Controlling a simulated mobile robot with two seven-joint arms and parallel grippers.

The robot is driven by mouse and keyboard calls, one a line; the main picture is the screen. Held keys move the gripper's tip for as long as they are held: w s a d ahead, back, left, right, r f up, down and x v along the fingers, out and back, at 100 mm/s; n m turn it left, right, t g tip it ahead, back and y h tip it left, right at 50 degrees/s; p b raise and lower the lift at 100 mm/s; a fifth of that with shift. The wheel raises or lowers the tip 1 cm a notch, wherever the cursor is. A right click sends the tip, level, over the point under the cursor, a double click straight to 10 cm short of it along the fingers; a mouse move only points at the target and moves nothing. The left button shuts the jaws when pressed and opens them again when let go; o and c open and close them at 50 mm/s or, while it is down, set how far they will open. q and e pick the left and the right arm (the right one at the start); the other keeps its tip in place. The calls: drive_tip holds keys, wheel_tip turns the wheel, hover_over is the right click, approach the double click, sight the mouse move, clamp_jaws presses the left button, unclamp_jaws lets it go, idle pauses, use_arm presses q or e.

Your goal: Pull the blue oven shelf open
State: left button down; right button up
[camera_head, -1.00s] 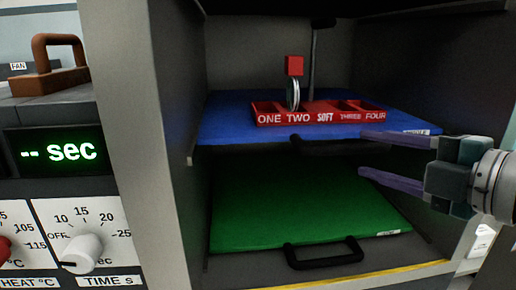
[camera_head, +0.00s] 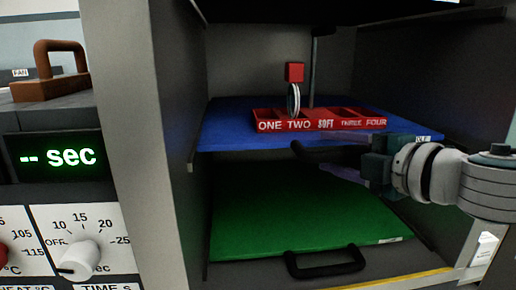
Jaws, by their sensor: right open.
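The blue oven shelf (camera_head: 225,128) lies inside the oven above a green shelf. Its dark handle (camera_head: 305,152) is at its front edge, partly hidden by my right gripper. My right gripper (camera_head: 325,153) comes in from the right in front of the blue shelf's front edge. Its purple fingers are open, one above the other, with the tips beside the right part of the handle. I cannot tell whether they touch it. My left gripper is not in view.
A red tray (camera_head: 262,114) labelled ONE TWO SOFT THREE FOUR sits on the blue shelf, holding an upright disc piece with a red block (camera_head: 294,72). The green shelf (camera_head: 290,215) with its own handle (camera_head: 325,265) is below. The oven's left wall (camera_head: 165,150) stands close by.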

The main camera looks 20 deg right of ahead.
drive_tip(key=shift+d, duration=0.1)
drive_tip(key=c, duration=0.8)
drive_tip(key=shift+f, duration=0.15)
clamp_jaws()
